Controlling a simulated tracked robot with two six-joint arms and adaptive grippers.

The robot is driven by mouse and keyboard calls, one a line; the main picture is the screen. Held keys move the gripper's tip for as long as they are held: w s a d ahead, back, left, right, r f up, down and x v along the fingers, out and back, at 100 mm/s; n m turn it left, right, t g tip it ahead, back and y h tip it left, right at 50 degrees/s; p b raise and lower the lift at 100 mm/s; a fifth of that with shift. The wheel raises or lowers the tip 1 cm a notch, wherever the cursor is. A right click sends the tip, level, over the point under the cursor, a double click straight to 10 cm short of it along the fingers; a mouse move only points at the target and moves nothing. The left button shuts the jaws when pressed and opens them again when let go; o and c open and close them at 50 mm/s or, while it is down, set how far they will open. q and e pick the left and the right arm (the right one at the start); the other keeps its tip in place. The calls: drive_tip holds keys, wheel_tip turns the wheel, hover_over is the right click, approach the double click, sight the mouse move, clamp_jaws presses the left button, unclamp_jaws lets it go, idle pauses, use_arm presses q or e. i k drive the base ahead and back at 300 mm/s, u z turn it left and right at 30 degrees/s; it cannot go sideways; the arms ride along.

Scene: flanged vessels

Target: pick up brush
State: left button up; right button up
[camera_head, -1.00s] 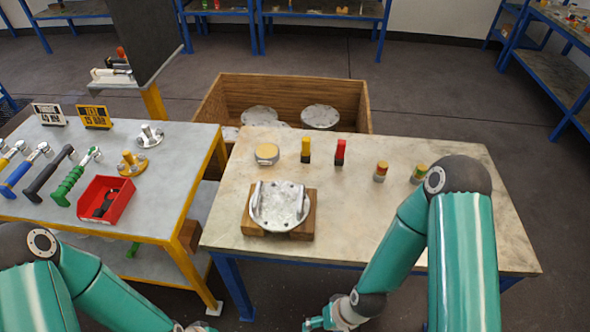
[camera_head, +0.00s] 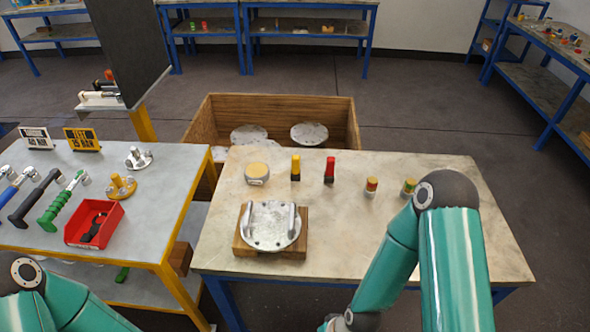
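Two small upright items stand near the back of the pale table, one yellow and black (camera_head: 295,168) and one red and black (camera_head: 329,170). Either may be the brush; I cannot tell for sure at this size. A round tin with a yellowish top (camera_head: 257,173) stands left of them. My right arm reaches over the table's right side and down past its front edge; its gripper is below the picture. My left arm shows at the bottom left, with its gripper out of view. Neither gripper is seen near these items.
A metal flange cover with two handles (camera_head: 270,226) rests on wooden blocks. Two small banded cylinders (camera_head: 371,188) (camera_head: 408,187) stand to the right. The left table holds wrenches and a red bin (camera_head: 94,222). A wooden crate (camera_head: 200,126) with metal discs stands behind.

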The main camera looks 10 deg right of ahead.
sight(296, 171)
drive_tip(key=z, duration=0.9)
drive_tip(key=i, duration=0.15)
drive_tip(key=u, duration=2.65)
drive_tip(key=k, duration=2.1)
drive_tip(key=z, duration=0.7)
drive_tip(key=i, duration=1)
